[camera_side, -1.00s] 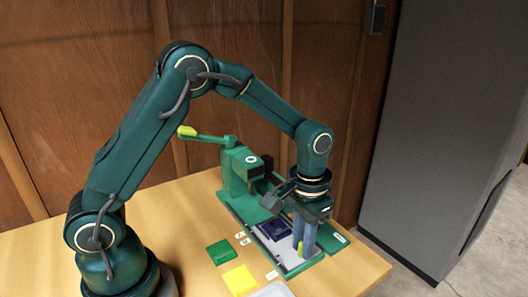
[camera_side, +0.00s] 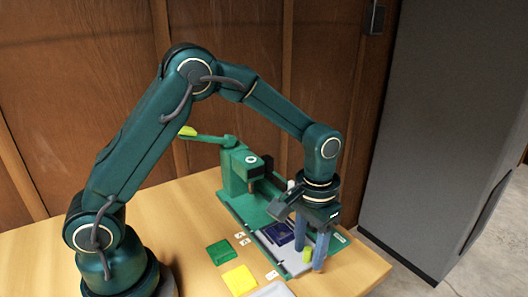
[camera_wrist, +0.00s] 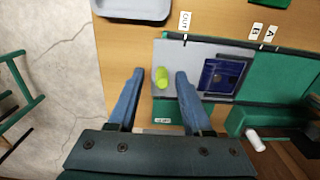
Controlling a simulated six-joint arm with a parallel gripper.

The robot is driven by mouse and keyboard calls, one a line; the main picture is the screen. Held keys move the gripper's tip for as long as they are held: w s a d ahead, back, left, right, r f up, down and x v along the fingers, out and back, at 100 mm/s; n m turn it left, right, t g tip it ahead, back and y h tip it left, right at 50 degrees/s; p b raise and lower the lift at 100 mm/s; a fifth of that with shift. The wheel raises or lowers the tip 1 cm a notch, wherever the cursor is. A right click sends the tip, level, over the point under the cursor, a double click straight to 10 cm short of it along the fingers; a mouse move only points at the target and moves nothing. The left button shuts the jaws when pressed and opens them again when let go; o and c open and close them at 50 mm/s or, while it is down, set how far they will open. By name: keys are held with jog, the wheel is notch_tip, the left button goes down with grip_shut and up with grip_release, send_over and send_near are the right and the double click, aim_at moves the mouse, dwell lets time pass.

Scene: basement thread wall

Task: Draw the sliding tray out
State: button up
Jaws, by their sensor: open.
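The sliding tray (camera_side: 290,259) is a grey plate on the green press base, with a dark blue block (camera_side: 279,234) in it. The wrist view shows the tray (camera_wrist: 193,58) and the block (camera_wrist: 222,75). A yellow-green knob (camera_side: 307,255) stands upright at the tray's outer end. My gripper (camera_side: 309,259) is open, its blue fingers pointing down on either side of the knob. In the wrist view, the knob (camera_wrist: 161,78) shows between the fingertips of my gripper (camera_wrist: 160,72), with gaps on both sides; I cannot tell the exact height.
The green press (camera_side: 240,172) stands behind, its lever with a yellow grip (camera_side: 187,131) reaching left. Labels include OUT (camera_wrist: 184,22). Green (camera_side: 220,252) and yellow (camera_side: 240,279) squares and a grey container (camera_wrist: 133,8) lie beside the base. The table edge is close.

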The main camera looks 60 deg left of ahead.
jog(key=shift+r, duration=3)
jog(key=shift+r, duration=1.95)
jog(key=s+a+r+t, duration=0.3)
jog(key=s+a+r, duration=0.1)
jog(key=s+r, duration=0.35)
jog(key=s+a+f+t, duration=0.1)
jog(key=s+f+t, duration=0.1)
jog(key=s+f, duration=0.2)
jog(key=shift+s+a+f+t, duration=0.2)
jog(key=shift+s+t, duration=0.1)
jog(key=shift+s, duration=1.15)
